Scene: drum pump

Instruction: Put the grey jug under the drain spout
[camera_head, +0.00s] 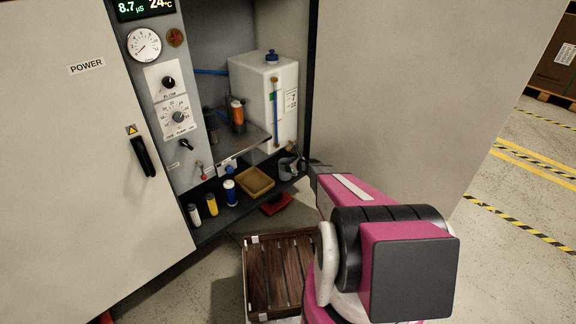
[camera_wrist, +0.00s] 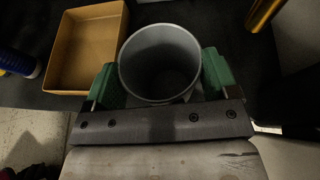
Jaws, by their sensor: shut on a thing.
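The grey jug (camera_wrist: 160,52) is open-topped and stands between the two green finger pads of my gripper (camera_wrist: 162,80) in the wrist view. The pads press on its opposite sides. In the head view the jug (camera_head: 286,167) is at the right end of the dark cabinet shelf, beside the tan tray, with my gripper (camera_head: 300,168) at its right. A brass-coloured tube (camera_wrist: 262,14), perhaps the drain spout, is at the upper right of the wrist view, apart from the jug. I cannot tell whether the jug touches the shelf.
A tan tray (camera_head: 257,182) lies left of the jug. Several bottles, including a blue one (camera_head: 230,192) and a yellow one (camera_head: 211,204), stand further left. A white tank (camera_head: 262,95) is above and behind. The cabinet door (camera_head: 400,80) is close on the right. A slatted crate (camera_head: 272,278) is below.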

